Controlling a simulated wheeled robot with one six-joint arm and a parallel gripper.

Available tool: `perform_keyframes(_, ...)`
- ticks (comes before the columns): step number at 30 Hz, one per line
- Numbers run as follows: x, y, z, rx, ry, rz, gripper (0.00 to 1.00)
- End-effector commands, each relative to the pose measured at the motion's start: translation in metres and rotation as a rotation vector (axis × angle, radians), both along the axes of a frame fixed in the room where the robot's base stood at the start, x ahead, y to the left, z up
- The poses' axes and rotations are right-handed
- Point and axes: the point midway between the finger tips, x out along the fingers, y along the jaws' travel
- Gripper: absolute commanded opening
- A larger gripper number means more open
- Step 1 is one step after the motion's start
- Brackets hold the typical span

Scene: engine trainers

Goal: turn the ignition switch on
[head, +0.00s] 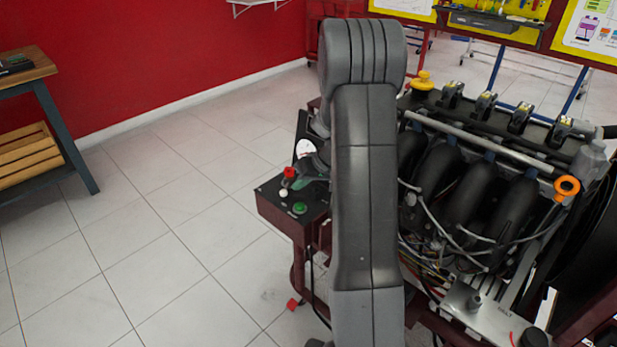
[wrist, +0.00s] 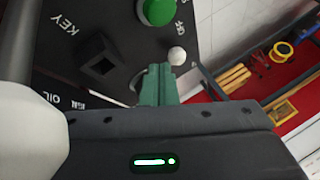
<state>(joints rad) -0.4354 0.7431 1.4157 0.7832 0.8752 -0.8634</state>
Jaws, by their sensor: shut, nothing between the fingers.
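The black control panel (head: 268,200) of the engine trainer carries a red knob (head: 289,173), a small white ball tip (head: 283,192) and a green button (head: 300,208). In the wrist view the panel shows the green button (wrist: 157,10), the white ball tip (wrist: 177,56) and a dark square part (wrist: 97,60) near the word KEY. The white tip looks like a switch lever, but its label is not readable. My gripper (wrist: 158,72) is shut and empty, its green fingertips close beside the white tip; contact cannot be told. In the head view my arm partly hides it.
The engine (head: 470,190) with hoses and wires stands right of the panel. A yellow knob (head: 423,82) sits behind my arm. A wooden-topped bench (head: 30,68) is at the left. The tiled floor between bench and panel is clear.

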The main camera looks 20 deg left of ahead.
Motion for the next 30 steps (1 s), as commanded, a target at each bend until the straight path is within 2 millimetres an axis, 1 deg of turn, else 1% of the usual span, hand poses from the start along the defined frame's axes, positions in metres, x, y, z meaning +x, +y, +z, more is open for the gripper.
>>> perform_keyframes(1,0.000,0.004,-0.007,-0.001,0.002,0.001,0.00)
perform_keyframes(3,-0.001,0.009,-0.012,0.000,0.002,0.002,0.00)
perform_keyframes(7,-0.001,0.013,-0.018,0.001,0.001,0.000,0.00)
perform_keyframes(20,-0.001,0.014,-0.018,0.000,0.000,-0.002,0.00)
perform_keyframes(30,-0.002,0.016,-0.018,0.000,-0.001,-0.045,0.00)
